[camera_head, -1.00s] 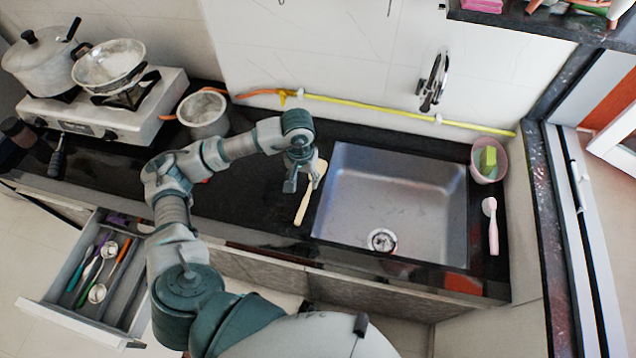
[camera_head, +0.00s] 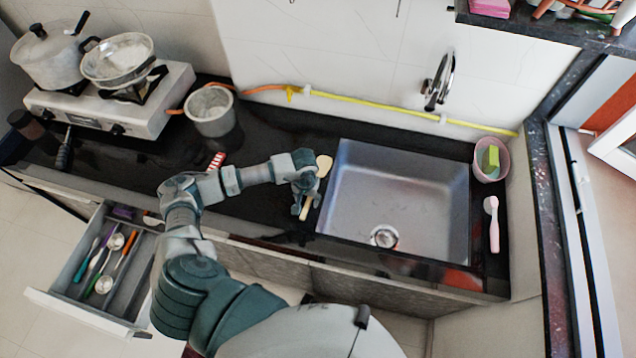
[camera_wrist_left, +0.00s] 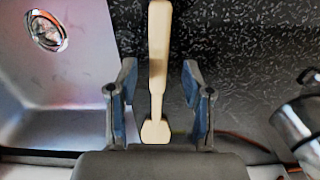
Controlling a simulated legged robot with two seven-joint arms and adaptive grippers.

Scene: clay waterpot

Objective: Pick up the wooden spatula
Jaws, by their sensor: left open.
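The wooden spatula (camera_head: 323,167) lies on the black counter just left of the sink in the head view. My left gripper (camera_head: 306,203) is over its middle and hides part of it. In the left wrist view the pale spatula (camera_wrist_left: 158,55) runs lengthwise between the two fingers of my left gripper (camera_wrist_left: 159,80). The fingers are open, one on each side, with a gap to the spatula on both sides. My right gripper is in neither view.
The steel sink (camera_head: 400,190) is right beside the spatula. A metal pot (camera_head: 210,112) stands farther left, near the stove (camera_head: 165,105). An open drawer (camera_head: 75,308) with cutlery juts out at lower left. A pink-handled brush (camera_head: 494,235) lies right of the sink.

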